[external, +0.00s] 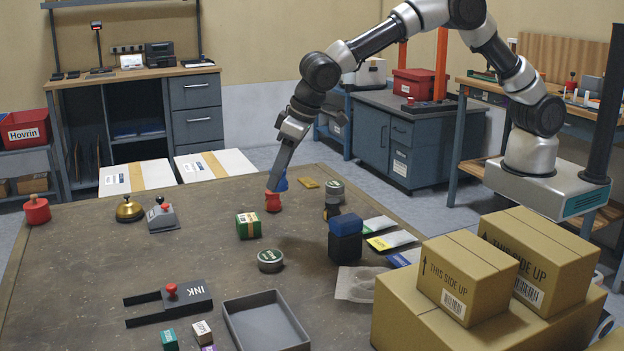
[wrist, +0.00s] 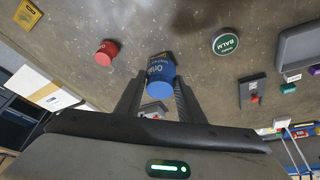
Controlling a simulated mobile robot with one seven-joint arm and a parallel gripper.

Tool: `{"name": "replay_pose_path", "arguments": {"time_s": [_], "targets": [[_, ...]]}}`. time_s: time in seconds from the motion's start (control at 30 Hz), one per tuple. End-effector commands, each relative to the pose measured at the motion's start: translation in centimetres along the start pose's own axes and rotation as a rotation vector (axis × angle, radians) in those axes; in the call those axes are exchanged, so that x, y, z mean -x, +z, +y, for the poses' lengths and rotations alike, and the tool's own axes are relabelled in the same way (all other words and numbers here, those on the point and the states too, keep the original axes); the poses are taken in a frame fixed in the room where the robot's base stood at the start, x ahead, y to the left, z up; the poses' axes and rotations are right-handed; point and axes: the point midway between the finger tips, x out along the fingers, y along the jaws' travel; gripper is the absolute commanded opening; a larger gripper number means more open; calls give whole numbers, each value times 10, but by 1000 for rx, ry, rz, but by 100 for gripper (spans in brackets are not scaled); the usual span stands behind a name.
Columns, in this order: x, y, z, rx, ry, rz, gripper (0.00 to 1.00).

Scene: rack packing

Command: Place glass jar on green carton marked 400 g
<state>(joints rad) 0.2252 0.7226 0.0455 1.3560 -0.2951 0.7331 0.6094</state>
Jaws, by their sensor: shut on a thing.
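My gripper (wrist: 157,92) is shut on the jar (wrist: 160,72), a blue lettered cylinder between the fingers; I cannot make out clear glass. In the external view a bit of the blue jar (external: 282,184) shows beside my gripper (external: 275,184), held above the table. The green carton (external: 248,225) with an orange-brown stripe stands on the table, left of and nearer the camera than the gripper in the picture. Its 400 g marking is too small to read. In the wrist view the carton cannot be clearly seen; the jar may hide it.
A red object (external: 272,202) stands just below the gripper in the picture. A BALM tin (external: 270,260) lies near the carton.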

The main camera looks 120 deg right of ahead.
Motion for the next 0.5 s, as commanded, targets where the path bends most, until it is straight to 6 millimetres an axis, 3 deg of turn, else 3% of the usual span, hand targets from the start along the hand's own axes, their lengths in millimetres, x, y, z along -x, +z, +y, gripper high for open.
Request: {"name": "replay_pose_path", "arguments": {"time_s": [0.03, 0.2, 0.33, 0.5], "targets": [[2, -19, -1, 28, -14, 0, 10], [-2, -61, -5, 137, -64, 2, 10], [-5, -78, -4, 186, -89, 6, 10], [-22, -76, -4, 207, -98, 5, 10]]}}
